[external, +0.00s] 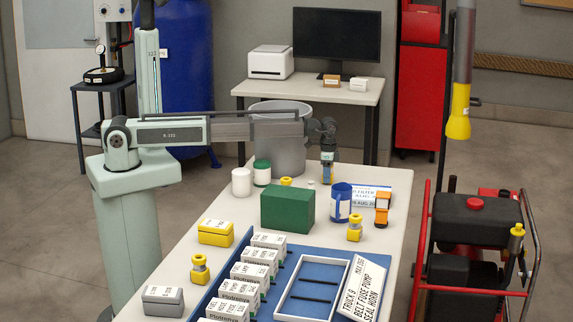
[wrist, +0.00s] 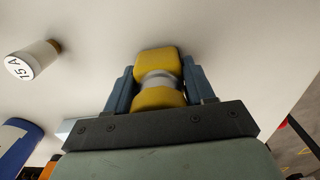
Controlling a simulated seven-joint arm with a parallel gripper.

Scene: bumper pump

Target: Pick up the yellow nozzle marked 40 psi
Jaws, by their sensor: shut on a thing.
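My gripper (wrist: 157,88) is shut on a yellow nozzle (wrist: 157,62) with a silver band around its middle, clamped between the two blue-grey fingers. In the external view my gripper (external: 328,180) is at the far part of the table. No marking shows on the held nozzle, and I cannot tell whether it touches the table. Other yellow nozzle-like pieces stand at the mug's near side (external: 354,228), at the left table edge (external: 200,270) and behind the green box (external: 286,181). Their pressure markings are not readable.
A green box (external: 287,209), a blue mug (external: 340,203) and an orange-and-black piece (external: 382,208) stand nearby. A small cylinder marked 15 A (wrist: 32,60) is left of my gripper. A blue tray (external: 275,280) with several labelled boxes fills the table's near part.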

